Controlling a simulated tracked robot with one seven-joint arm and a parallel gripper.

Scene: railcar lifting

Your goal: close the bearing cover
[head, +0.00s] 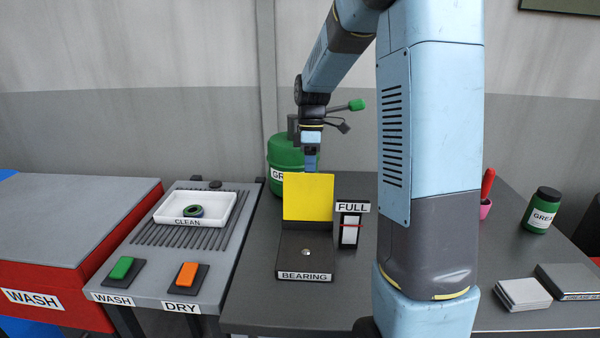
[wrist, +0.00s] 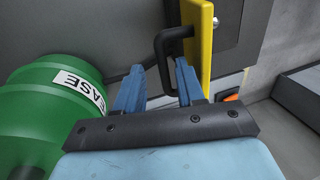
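The yellow bearing cover (head: 308,197) stands upright at the back of the dark bearing housing (head: 290,262), so the cover is open. A round metal part (head: 306,252) shows on top of the housing. My gripper (head: 311,163) is behind the cover's top edge, and its fingertips are partly hidden there in the head view. In the wrist view the yellow cover (wrist: 198,45) is at the upper right, with a black handle (wrist: 163,50) on its back. My gripper (wrist: 158,75) has its blue fingers apart, with the handle's bar between them. I cannot tell whether they touch it.
A green grease drum (head: 284,153) stands close behind the cover; it also fills the left of the wrist view (wrist: 45,115). A FULL gauge (head: 350,228) stands right of the housing. A white CLEAN tray (head: 165,211) is at left. The table in front of the housing is clear.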

